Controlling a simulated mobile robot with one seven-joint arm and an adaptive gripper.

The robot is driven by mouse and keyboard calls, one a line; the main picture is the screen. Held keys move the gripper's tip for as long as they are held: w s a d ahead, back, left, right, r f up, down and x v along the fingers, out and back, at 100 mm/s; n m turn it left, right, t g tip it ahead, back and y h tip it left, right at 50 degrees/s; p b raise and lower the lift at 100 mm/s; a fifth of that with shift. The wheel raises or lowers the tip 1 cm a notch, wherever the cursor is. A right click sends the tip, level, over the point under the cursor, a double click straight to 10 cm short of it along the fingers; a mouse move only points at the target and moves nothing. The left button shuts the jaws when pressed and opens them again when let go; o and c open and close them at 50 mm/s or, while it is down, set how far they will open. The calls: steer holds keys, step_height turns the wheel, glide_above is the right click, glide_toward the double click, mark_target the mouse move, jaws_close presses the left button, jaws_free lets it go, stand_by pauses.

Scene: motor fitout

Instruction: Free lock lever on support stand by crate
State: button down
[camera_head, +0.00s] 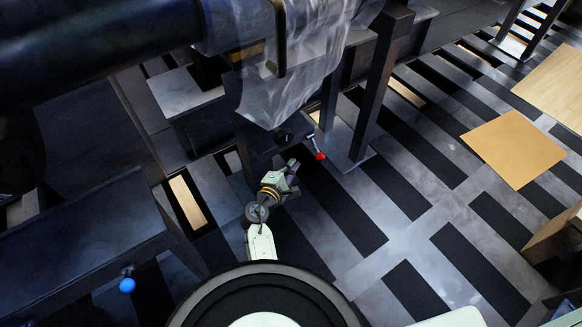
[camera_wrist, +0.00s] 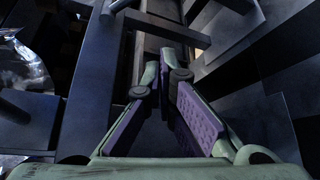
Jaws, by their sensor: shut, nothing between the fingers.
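A lock lever with a red knob (camera_head: 320,156) sticks out from a dark support stand (camera_head: 262,146) below the plastic-draped machine. A second lever, with a blue knob (camera_head: 127,284), hangs at a dark beam (camera_head: 85,245) at lower left. My gripper (camera_head: 293,165) is just left of and below the red knob, apart from it. In the wrist view my gripper (camera_wrist: 161,75) is shut and empty, its purple-padded fingers meeting at the tips before dark metal parts. Neither knob shows in the wrist view.
Clear plastic sheeting (camera_head: 285,65) hangs close above my gripper. A dark upright post (camera_head: 377,85) stands right of the red lever. A wooden box (camera_head: 556,232), perhaps the crate, is at the right edge, and a tan board (camera_head: 515,148) lies on the floor.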

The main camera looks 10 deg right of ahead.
mark_target(316, 148)
steer(key=w+d+p, duration=0.1)
steer(key=d+p, duration=0.1)
steer(key=d, duration=0.4)
steer(key=shift+w, duration=0.4)
steer(key=shift+w+r+p, duration=0.1)
steer(key=shift+r+p, duration=0.1)
steer(key=shift+p, duration=0.15)
